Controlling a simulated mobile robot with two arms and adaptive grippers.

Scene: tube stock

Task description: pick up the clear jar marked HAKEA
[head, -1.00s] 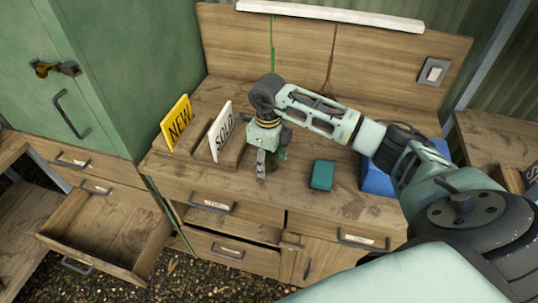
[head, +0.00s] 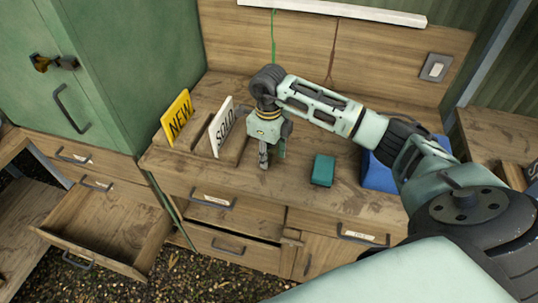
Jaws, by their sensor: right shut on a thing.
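My right gripper (head: 270,153) points down over the bench top, just right of the white SOLD sign. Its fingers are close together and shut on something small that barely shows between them. I take this to be the clear jar, but its outline and the HAKEA marking cannot be made out. The fingers are at or just above the bench surface; the exact gap cannot be told. My left gripper is not in view.
A yellow NEW sign (head: 178,117) and the white SOLD sign (head: 221,126) stand left of the gripper. A teal box (head: 323,171) and a blue object (head: 378,174) are on its right. An open drawer (head: 105,229) sticks out at the lower left.

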